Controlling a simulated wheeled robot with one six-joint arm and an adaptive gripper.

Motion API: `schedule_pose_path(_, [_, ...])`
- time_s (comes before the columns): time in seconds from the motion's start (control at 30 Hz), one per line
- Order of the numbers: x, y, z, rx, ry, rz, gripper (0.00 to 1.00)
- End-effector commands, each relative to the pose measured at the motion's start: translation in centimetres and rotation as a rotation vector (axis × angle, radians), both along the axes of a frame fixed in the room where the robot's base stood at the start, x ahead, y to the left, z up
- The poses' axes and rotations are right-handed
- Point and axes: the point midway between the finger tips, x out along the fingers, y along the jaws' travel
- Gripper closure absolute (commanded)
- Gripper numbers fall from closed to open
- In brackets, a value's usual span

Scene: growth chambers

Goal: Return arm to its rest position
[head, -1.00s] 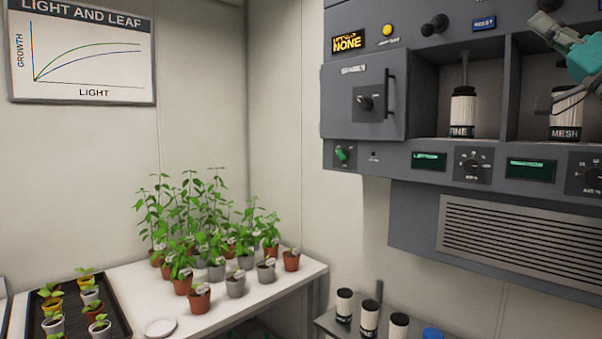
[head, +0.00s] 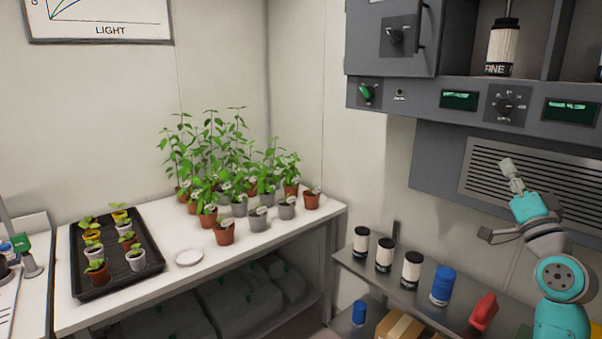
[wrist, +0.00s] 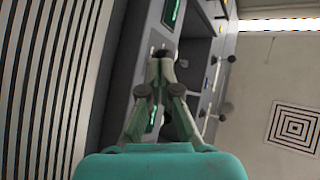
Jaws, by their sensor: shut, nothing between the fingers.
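My gripper (head: 507,166) is teal and grey at the right of the head view, in front of the slatted vent (head: 535,172) of the grey wall cabinet. It points up and to the left, and its fingers are shut and empty. In the wrist view the fingers (wrist: 161,58) come together in front of the cabinet's panel. My arm folds up from the lower right corner of the head view.
A metal shelf (head: 375,268) below holds black-and-white canisters, a blue container (head: 443,285) and a red item (head: 484,310). A white table (head: 135,290) at left holds potted plants, a black tray (head: 150,265) and a white dish (head: 189,257).

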Motion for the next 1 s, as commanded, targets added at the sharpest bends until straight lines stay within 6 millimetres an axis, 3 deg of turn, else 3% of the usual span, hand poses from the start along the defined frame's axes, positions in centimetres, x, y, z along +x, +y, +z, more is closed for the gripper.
schedule_pose_path(0.03, [-0.1, 0.8, -2.9, 0.008, 0.027, -0.01, 1.0])
schedule_pose_path(0.1, [-0.5, 1.6, -6.3, 0.012, 0.056, -0.029, 1.0])
schedule_pose_path(0.27, [-1.9, 3.8, -13.5, 0.012, 0.125, -0.066, 1.0])
schedule_pose_path(0.5, [-5.6, 7.5, -23.3, -0.004, 0.229, -0.116, 1.0])
schedule_pose_path(0.8, [-12.5, 12.4, -33.4, -0.061, 0.362, -0.163, 1.0])
schedule_pose_path(1.0, [-18.1, 15.5, -38.5, -0.116, 0.446, -0.182, 1.0])
